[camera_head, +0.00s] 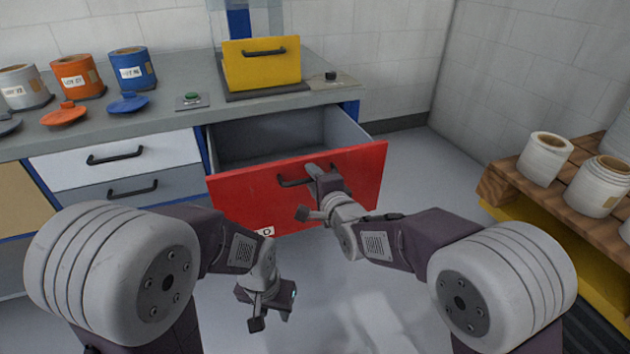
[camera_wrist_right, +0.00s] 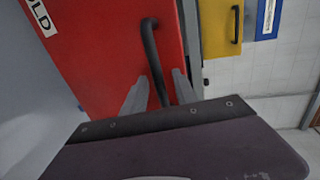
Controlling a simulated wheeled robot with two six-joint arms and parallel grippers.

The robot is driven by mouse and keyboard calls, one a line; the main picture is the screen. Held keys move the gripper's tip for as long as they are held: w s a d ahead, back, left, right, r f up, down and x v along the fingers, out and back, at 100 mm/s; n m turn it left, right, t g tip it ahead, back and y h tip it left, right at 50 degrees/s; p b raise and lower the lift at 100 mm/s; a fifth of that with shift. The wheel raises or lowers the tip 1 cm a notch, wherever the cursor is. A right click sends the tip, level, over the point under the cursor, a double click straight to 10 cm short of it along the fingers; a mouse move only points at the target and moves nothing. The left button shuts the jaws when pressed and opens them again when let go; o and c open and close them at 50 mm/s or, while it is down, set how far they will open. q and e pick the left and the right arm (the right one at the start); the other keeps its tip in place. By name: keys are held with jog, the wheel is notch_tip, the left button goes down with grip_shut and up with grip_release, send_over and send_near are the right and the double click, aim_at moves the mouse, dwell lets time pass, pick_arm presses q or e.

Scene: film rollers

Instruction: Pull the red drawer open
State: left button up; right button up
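The red drawer (camera_head: 240,200) stands pulled out from the workbench, and its grey empty inside shows from above. Its black bar handle (camera_head: 292,182) is on the red front. In the right wrist view the handle (camera_wrist_right: 151,50) runs between the two fingers of my right gripper (camera_wrist_right: 161,82), with small gaps visible on both sides. My right gripper (camera_head: 308,192) is open around the handle at the drawer front. My left gripper (camera_head: 270,316) hangs low over the floor in front of the bench, empty, with its fingers apart.
A white drawer (camera_head: 115,160) and a grey drawer (camera_head: 130,192) are shut at left. A wooden rack with white rollers (camera_head: 545,158) stands at right. The floor between is clear.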

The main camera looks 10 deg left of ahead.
jog(key=p+v, duration=0.2)
jog(key=v, duration=0.7)
